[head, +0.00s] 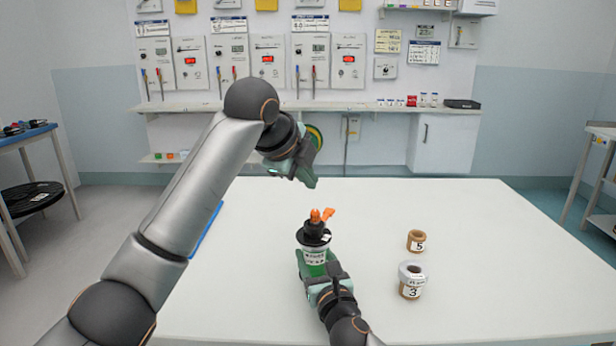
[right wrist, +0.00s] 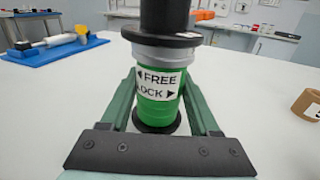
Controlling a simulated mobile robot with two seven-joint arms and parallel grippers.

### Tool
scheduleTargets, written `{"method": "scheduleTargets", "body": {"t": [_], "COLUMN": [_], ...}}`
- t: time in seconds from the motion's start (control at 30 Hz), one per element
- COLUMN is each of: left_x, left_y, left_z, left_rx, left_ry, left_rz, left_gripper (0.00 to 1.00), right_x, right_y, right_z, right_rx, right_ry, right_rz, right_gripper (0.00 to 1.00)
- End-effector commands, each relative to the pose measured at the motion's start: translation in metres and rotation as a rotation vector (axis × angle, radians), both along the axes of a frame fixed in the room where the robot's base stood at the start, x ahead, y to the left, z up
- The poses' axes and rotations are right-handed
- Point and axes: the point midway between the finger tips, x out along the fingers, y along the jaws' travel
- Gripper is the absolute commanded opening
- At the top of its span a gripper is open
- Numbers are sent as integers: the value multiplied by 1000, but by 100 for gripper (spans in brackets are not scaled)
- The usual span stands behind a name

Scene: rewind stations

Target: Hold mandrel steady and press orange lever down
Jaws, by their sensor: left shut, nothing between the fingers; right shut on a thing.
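The mandrel (head: 314,254) stands upright on the white table, with a black upper part and a label reading FREE and LOCK on its green body (right wrist: 158,100) in the right wrist view. The orange lever (head: 328,214) sits at its top and sticks up to the right; its end also shows in the right wrist view (right wrist: 203,15). My right gripper (head: 316,268) is shut on the mandrel's lower green body, one finger on each side. My left gripper (head: 309,182) is shut and empty, above and behind the mandrel, apart from the lever.
Two labelled rolls, 5 (head: 416,240) and 3 (head: 411,280), stand right of the mandrel. A blue tray (right wrist: 58,48) with a white roller lies at the left in the right wrist view. The table (head: 500,250) is clear at the far right. Wall panels and shelves stand behind.

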Motion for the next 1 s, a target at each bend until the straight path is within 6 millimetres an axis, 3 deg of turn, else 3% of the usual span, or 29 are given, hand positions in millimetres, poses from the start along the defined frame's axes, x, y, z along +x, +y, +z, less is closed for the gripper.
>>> {"method": "scheduleTargets", "body": {"t": [0.57,0.77,1.0], "left_x": [-2,-3,-6], "left_y": [1,1,2], "left_z": [2,3,6], "left_rx": [-18,-170,-486], "left_ry": [6,57,171], "left_rz": [18,175,483], "left_gripper": [0,0,0], "right_x": [0,0,0], "right_y": [-1,-1,-1], "right_z": [-1,-1,-1], "right_rx": [-1,-1,-1], "right_ry": [2,2,2], "right_rz": [-2,-2,-2], "right_gripper": [0,0,0]}}
